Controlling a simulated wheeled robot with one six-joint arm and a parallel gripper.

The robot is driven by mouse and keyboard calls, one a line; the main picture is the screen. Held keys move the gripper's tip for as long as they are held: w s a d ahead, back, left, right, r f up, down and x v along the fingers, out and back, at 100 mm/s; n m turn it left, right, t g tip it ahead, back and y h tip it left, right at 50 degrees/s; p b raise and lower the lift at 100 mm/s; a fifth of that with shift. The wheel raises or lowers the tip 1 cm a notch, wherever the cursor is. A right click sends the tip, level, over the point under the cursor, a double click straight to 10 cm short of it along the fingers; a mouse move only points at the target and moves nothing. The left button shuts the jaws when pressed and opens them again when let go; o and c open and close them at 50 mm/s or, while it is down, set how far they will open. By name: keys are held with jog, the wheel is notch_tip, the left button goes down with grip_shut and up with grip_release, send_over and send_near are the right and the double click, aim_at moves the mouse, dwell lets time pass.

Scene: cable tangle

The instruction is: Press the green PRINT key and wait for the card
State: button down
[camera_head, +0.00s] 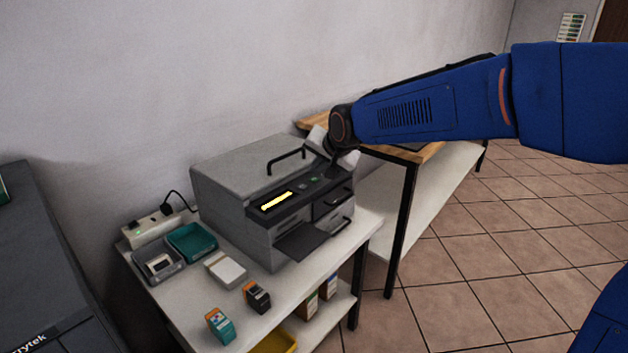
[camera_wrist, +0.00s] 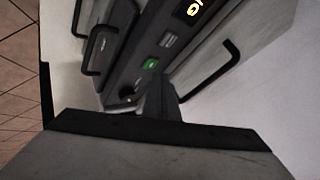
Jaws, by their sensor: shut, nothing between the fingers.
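The grey printer (camera_head: 228,178) stands on a white table, with a dark control panel on its front top edge. The green PRINT key (camera_wrist: 151,64) shows lit in the wrist view, and as a small green patch (camera_head: 313,178) in the head view. The panel's display (camera_head: 276,201) glows yellow and is cut off at the top of the wrist view. My gripper (camera_wrist: 158,82) is shut and empty, its tips over the panel close to the green key. I cannot tell whether they touch the panel. The printer's dark front tray (camera_head: 302,242) is out and looks empty.
A black handle (camera_head: 286,161) rises from the printer lid. Ink cartridges (camera_head: 220,326), a white block (camera_head: 226,271) and a teal tray (camera_head: 192,242) sit on the white table. A power strip (camera_head: 152,228) lies behind. A wooden-topped table stands at right.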

aim_at(318, 184)
jog(key=shift+r, duration=2.5)
jog(key=s+d+f+n+g+h, duration=0.1)
jog(key=s+d+f+h, duration=0.2)
jog(key=s+d, duration=1.5)
jog(key=s+d+f, duration=0.3)
jog(key=s+d, duration=0.1)
jog(key=s, duration=0.3)
jog(key=s+d+f+n+g+h, duration=0.1)
jog(key=s+d+f, duration=0.3)
jog(key=s+d, duration=0.1)
jog(key=s+d+f+n+g, duration=0.1)
jog(key=s+d+f, duration=0.3)
jog(key=s, duration=0.4)
jog(key=shift+s+d, duration=0.35)
jog(key=shift+d, duration=0.1)
dwell(1.3)
